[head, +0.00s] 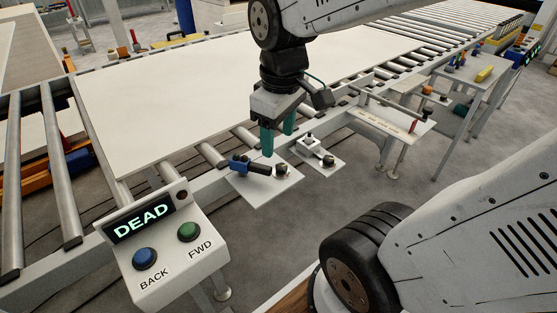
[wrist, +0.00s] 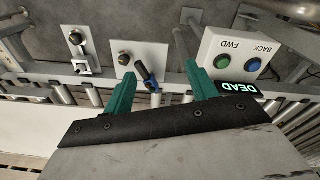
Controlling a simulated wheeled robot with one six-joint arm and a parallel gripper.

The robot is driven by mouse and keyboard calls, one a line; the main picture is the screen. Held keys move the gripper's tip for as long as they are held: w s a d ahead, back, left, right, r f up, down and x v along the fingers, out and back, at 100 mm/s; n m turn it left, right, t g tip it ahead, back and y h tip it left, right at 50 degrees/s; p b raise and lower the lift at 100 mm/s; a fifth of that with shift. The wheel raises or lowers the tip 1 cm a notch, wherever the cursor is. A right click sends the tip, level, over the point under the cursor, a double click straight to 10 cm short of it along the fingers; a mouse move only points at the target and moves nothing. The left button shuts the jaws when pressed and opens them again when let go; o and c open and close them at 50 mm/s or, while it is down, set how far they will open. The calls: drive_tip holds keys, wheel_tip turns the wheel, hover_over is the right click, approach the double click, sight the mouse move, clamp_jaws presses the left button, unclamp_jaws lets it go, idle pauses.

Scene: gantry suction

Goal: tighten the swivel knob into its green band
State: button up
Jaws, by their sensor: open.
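Two small plates stick out from the conveyor's near side. The nearer plate (head: 262,191) carries a blue-and-black lever (head: 250,166) and a dark round knob (head: 281,170). The other plate (head: 335,167) carries a pale bracket and another dark knob (head: 328,161). I cannot tell which knob is the swivel knob, and I make out no green band on either. My gripper (head: 278,146) points down above the nearer plate, its teal fingers apart and empty. In the wrist view, the lever (wrist: 147,77) shows between the fingers (wrist: 161,69), with its plate's knob (wrist: 124,60) beyond the left fingertip.
A control box (head: 180,243) with blue and green buttons and a DEAD display stands in front on the left. A large pale sheet (head: 200,105) lies on the conveyor rollers. Side tables with tools (head: 392,122) stand to the right. Grey floor is open in front of the plates.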

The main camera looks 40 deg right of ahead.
drive_tip(key=w+d+f+n, duration=0.3)
drive_tip(key=w+d+f, duration=0.1)
drive_tip(key=w+f, duration=0.15)
drive_tip(key=n+g, duration=0.1)
drive_tip(key=n, duration=0.5)
hover_over(281, 166)
wheel_tip(281, 166, down, 10)
drive_tip(key=shift+f, duration=0.1)
wheel_tip(281, 166, down, 7)
drive_tip(key=shift+r, duration=0.1)
drive_tip(key=shift+f, duration=0.5)
drive_tip(key=shift+c, duration=0.3)
drive_tip(key=c, duration=0.9)
